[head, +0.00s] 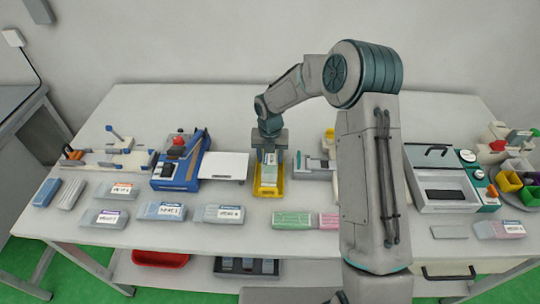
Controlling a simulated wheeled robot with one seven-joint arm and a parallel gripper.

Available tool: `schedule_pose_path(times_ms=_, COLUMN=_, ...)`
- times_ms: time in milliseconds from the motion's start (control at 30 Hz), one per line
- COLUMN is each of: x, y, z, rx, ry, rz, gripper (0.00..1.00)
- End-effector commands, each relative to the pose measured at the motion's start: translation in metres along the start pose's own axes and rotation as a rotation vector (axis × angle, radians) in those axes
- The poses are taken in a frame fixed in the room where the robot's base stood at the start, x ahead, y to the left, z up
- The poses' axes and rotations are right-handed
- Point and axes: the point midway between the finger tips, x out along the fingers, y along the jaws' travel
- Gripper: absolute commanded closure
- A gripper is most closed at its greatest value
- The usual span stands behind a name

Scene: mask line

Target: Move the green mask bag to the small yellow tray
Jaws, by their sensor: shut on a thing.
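The small yellow tray (268,192) is near the middle of the table. A pale green and white mask bag (269,174) stands upright at the tray, its lower part within the tray's outline. My gripper (268,157) points down from above and is shut on the top of this bag. I cannot tell whether the bag touches the tray floor. Another green bag (293,220) lies flat at the table's front, right of the tray.
A pink bag (328,221) lies beside the flat green one, partly behind my arm. A blue device (180,165) with a white plate (224,166) stands left of the tray. Several labelled packs lie at front left. A sealing machine (440,185) stands right.

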Motion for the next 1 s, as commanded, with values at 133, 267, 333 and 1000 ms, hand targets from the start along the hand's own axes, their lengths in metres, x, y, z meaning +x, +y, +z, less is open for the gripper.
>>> schedule_pose_path(times_ms=133, x=0.0006, y=0.0001, z=0.0004, rx=0.000, ry=0.000, rz=0.000, gripper=0.72)
schedule_pose_path(times_ms=267, x=0.0007, y=0.0001, z=0.0004, rx=0.000, ry=0.000, rz=0.000, gripper=0.72)
schedule_pose_path(times_ms=333, x=0.0006, y=0.0001, z=0.0005, rx=0.000, ry=0.000, rz=0.000, gripper=0.72)
schedule_pose_path(times_ms=1000, x=0.0028, y=-0.0001, z=0.0006, rx=-0.001, ry=0.000, rz=0.000, gripper=0.25)
